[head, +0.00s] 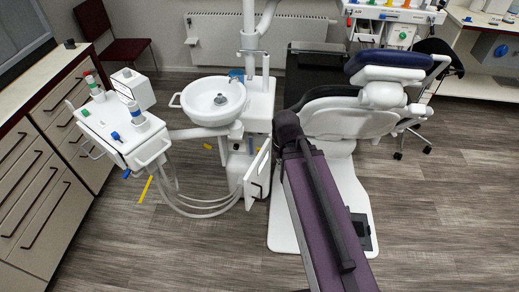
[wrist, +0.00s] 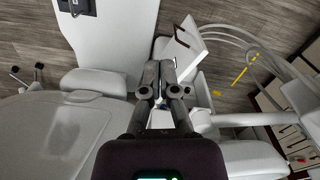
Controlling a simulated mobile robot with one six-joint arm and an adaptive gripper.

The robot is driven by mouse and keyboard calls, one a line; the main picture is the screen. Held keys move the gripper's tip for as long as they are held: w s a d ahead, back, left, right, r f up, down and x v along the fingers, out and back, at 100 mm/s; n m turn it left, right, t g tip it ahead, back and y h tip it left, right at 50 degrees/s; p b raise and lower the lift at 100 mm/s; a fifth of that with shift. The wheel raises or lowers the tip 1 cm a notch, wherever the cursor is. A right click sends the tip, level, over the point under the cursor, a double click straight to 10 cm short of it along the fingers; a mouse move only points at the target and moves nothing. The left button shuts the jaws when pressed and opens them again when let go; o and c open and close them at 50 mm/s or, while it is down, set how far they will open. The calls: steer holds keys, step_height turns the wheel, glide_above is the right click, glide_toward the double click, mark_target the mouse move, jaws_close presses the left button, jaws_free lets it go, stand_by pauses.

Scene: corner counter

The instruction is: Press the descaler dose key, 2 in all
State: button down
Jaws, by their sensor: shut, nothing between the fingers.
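I cannot make out the descaler dose key for certain in either view. In the head view, a white tray unit (head: 108,139) at the left carries a white box (head: 133,89), a red-and-green-topped container (head: 93,87), a blue-marked container (head: 137,114) and a small blue piece (head: 115,136). Any key on them is too small to tell. My gripper (wrist: 158,68) shows in the wrist view with its fingers together and nothing between them. It is over the dental chair and base area, apart from the tray unit. In the head view my arm hides it.
A white basin (head: 215,99) stands right of the tray unit, with hoses below. The dental chair (head: 350,115) is ahead. Drawers (head: 35,190) line the left side. A back unit (head: 395,12) holds coloured-topped items. Floor at the right (head: 440,210) is free.

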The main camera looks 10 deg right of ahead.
steer(key=w+d+f+m+t+h+b, duration=0.1)
steer(key=d+f+m+b, duration=0.5)
steer(key=d+f+b, duration=0.6)
steer(key=w+d+f+m+t+h+b, duration=0.2)
steer(key=w+d+f+m+b, duration=0.3)
steer(key=d+f+b, duration=0.7)
steer(key=w+d+f+m+t+h+b, duration=0.1)
steer(key=w+d+f+m+h+b, duration=0.1)
steer(key=d+f+m+b, duration=0.6)
steer(key=shift+w+d+f+t+h+b, duration=0.45)
steer(key=shift+d+f+b, duration=1.65)
steer(key=shift+d+b, duration=1.4)
steer(key=shift+a+b, duration=0.45)
steer(key=shift+a, duration=0.15)
